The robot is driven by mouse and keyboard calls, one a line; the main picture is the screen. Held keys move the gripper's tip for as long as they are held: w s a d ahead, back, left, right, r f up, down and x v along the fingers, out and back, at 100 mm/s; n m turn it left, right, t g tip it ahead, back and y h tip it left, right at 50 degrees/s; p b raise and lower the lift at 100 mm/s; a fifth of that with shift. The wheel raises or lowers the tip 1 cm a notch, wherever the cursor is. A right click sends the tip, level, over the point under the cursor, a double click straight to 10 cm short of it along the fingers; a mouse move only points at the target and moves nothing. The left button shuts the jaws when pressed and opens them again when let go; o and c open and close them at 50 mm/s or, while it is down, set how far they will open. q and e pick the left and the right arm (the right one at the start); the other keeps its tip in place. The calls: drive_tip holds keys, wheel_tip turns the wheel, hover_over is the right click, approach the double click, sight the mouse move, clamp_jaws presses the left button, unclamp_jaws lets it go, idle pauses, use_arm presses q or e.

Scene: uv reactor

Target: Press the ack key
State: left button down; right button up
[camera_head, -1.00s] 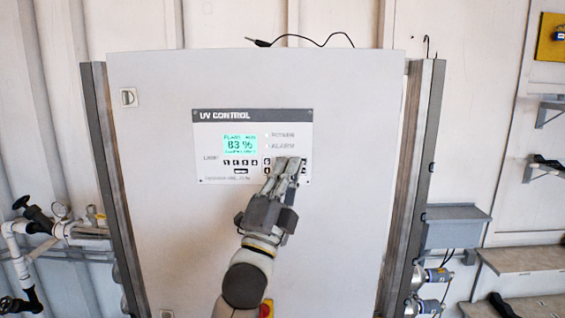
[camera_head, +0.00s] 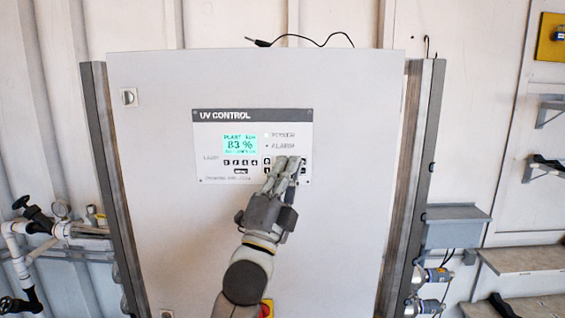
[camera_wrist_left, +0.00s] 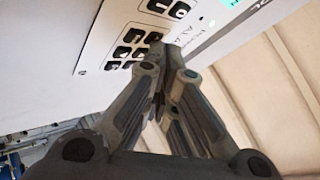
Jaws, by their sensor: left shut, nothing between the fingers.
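The UV control panel (camera_head: 215,178) is on the front of a large pale cabinet, with a lit display (camera_head: 240,145) reading 83 %. A row of small dark keys (camera_head: 240,162) and one wider key (camera_head: 241,171) sit under the display. A second key block is at the panel's lower right; it also shows in the left wrist view (camera_wrist_left: 133,36). I cannot read which key is ack. My left gripper (camera_head: 288,160) is shut and empty, its fingertips in front of that block and hiding part of it. In the wrist view the fingertips (camera_wrist_left: 157,48) are at the keys; contact is unclear.
A black cable (camera_head: 310,38) lies on top. Pipes and valves (camera_head: 50,230) are at left, a grey box (camera_head: 455,227) and shelves at right.

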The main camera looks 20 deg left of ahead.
use_arm(q)
drive_tip(key=shift+s, duration=0.15)
drive_tip(key=shift+s+d, duration=0.15)
drive_tip(key=shift+s, duration=0.4)
drive_tip(key=shift+s+d+p, duration=0.15)
drive_tip(key=shift+s+d, duration=0.1)
drive_tip(key=shift+s, duration=0.55)
drive_tip(key=shift+s+d+p, duration=0.15)
drive_tip(key=shift+s+d, duration=0.05)
drive_tip(key=shift+s, duration=0.6)
drive_tip(key=shift+s+d+p, duration=0.15)
drive_tip(key=shift+s+d, duration=0.1)
drive_tip(key=shift+s, duration=0.55)
